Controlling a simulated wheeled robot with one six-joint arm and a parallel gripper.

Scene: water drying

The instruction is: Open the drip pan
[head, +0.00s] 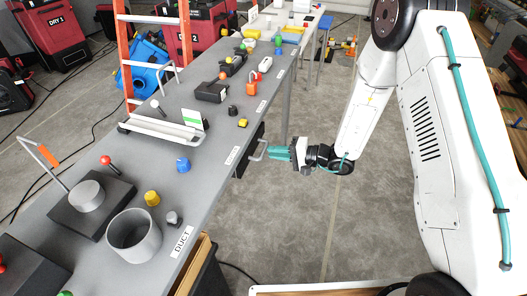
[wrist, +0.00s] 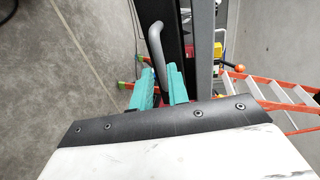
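The drip pan (head: 249,148) shows as a dark drawer front under the long grey table's edge, with a grey bent handle (head: 262,146) on it. In the wrist view the handle (wrist: 153,40) runs down between my two teal fingertips, beside the dark front (wrist: 171,42). My gripper (head: 269,153) is at the handle's outer end, low beside the table; it also shows in the wrist view (wrist: 160,78). The fingers stand a little apart with the handle in the gap. I cannot tell whether they press on it. How far the pan is out is unclear.
The long grey table (head: 215,135) carries knobs, a grey cup (head: 134,236), a black drill-like tool (head: 211,92) and a red padlock (head: 252,84). An orange ladder (head: 125,55) stands behind it. The floor (head: 285,215) right of the table is mostly clear.

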